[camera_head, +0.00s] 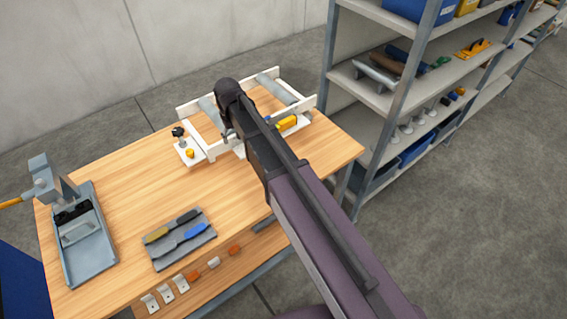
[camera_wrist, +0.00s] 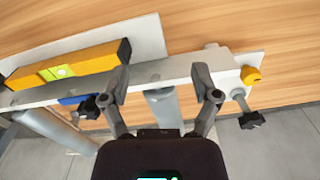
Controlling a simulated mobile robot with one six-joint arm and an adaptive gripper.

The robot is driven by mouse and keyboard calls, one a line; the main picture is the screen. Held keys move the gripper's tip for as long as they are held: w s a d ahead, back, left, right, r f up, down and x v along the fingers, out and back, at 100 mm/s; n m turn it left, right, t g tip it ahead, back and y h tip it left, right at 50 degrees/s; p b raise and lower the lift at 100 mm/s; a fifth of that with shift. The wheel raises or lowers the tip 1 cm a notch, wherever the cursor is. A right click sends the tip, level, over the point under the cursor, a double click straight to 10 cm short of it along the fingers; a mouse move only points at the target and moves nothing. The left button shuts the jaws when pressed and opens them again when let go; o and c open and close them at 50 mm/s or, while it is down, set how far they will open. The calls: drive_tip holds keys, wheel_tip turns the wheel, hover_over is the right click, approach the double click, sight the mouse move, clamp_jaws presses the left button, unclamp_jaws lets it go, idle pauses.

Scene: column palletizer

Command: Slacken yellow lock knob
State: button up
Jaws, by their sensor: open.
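The yellow lock knob (camera_head: 189,153) is small and sits on a white plate at the near left corner of the white roller frame (camera_head: 213,152). In the wrist view the yellow knob (camera_wrist: 251,76) is at the right, beyond my right finger. A black-headed knob on a stem (camera_head: 178,131) stands beside it, and it also shows in the wrist view (camera_wrist: 250,118). My gripper (camera_wrist: 160,73) is open and empty, its fingers spread over the frame's white rail. It is apart from the yellow knob. In the head view my arm hides most of the gripper and part of the frame.
A yellow spirit level (camera_wrist: 68,67) lies along the frame, left of my gripper in the wrist view. A grey tray (camera_head: 105,247) and a mat of tools (camera_head: 180,243) lie on the wooden table (camera_head: 125,190). A loaded shelf rack (camera_head: 392,98) stands behind right.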

drive_tip(key=s+d+f+m+b, duration=0.1)
drive_tip(key=s+d+f+b, duration=0.2)
drive_tip(key=d, duration=0.4)
drive_tip(key=s+d+f+m+b, duration=0.1)
drive_tip(key=s+d+f+b, duration=0.2)
drive_tip(key=d, duration=0.5)
drive_tip(key=shift+s+f, duration=0.15)
drive_tip(key=shift+f, duration=0.2)
drive_tip(key=shift+d, duration=0.15)
drive_tip(key=s+d+m, duration=0.2)
drive_tip(key=s+d, duration=0.6)
drive_tip(key=d, duration=0.2)
drive_tip(key=shift+s+d, duration=0.2)
drive_tip(key=shift+d, duration=0.15)
